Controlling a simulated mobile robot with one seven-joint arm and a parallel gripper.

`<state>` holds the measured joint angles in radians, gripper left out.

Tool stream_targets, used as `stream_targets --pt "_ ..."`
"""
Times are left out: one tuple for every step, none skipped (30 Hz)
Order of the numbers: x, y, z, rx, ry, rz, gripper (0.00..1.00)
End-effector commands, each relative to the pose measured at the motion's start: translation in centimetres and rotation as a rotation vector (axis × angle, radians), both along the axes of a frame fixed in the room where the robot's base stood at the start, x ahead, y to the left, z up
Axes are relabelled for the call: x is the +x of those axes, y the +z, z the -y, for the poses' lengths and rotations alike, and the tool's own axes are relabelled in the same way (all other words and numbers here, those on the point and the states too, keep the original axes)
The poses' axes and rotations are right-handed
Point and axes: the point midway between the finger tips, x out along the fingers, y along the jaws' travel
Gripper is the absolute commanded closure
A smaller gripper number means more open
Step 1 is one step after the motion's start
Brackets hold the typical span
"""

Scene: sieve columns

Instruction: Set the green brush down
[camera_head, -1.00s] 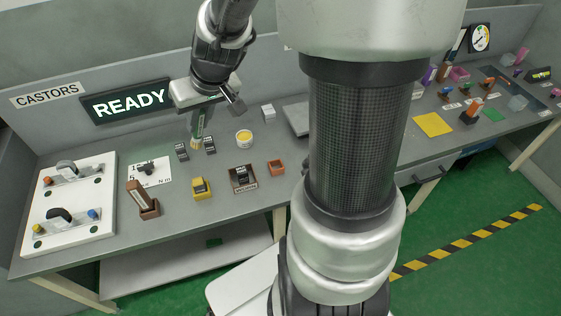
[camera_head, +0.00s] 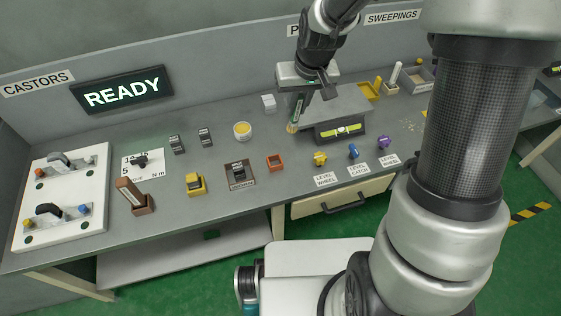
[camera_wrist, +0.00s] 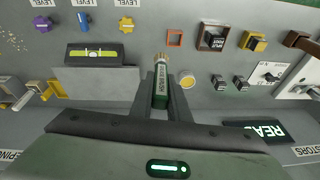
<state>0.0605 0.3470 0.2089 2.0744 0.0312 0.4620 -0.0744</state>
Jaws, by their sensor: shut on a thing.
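The green brush (camera_wrist: 161,85) is clasped between the fingers of my gripper (camera_wrist: 160,95) in the wrist view, its label facing the camera. In the head view the brush (camera_head: 296,112) hangs below my gripper (camera_head: 306,92) with its tan bristles down. It is close to the left end of the grey raised block that bears a yellow-green level. I cannot tell whether the bristles touch the bench.
A round yellow-topped tub (camera_head: 242,130) and an orange square tray (camera_head: 275,162) are to the left. Coloured level wheels (camera_head: 320,158) line the front edge. Bare bench lies between tub and block.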

Motion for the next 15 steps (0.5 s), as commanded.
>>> stream_targets --pt "0.3 -2.1 -2.0 -0.022 0.036 -0.033 1.00" --pt "0.4 -3.1 -2.9 -0.036 0.049 -0.052 1.00" --pt "0.7 -4.3 -3.8 -0.053 0.060 -0.069 1.00" --pt "0.8 -5.0 -4.5 -0.064 0.069 -0.081 1.00" --pt "0.9 -5.6 -5.0 -0.073 0.077 -0.092 1.00" --pt "1.0 -6.3 -5.5 -0.084 0.085 -0.104 1.00" --pt "1.1 -6.7 -5.9 -0.089 0.090 -0.108 1.00" --pt "1.1 -7.2 -6.1 -0.096 0.093 -0.115 1.00" --pt "1.1 -7.7 -6.4 -0.100 0.097 -0.121 1.00" --pt "1.1 -8.3 -6.5 -0.103 0.099 -0.123 1.00" --pt "1.1 -8.8 -6.6 -0.104 0.100 -0.125 1.00" --pt "1.1 -9.6 -6.6 -0.105 0.102 -0.127 1.00" --pt "1.0 -10.3 -6.6 -0.106 0.102 -0.128 1.00" --pt "1.1 -10.9 -6.6 -0.105 0.102 -0.128 1.00" --pt "1.1 -11.6 -6.6 -0.105 0.101 -0.127 1.00"
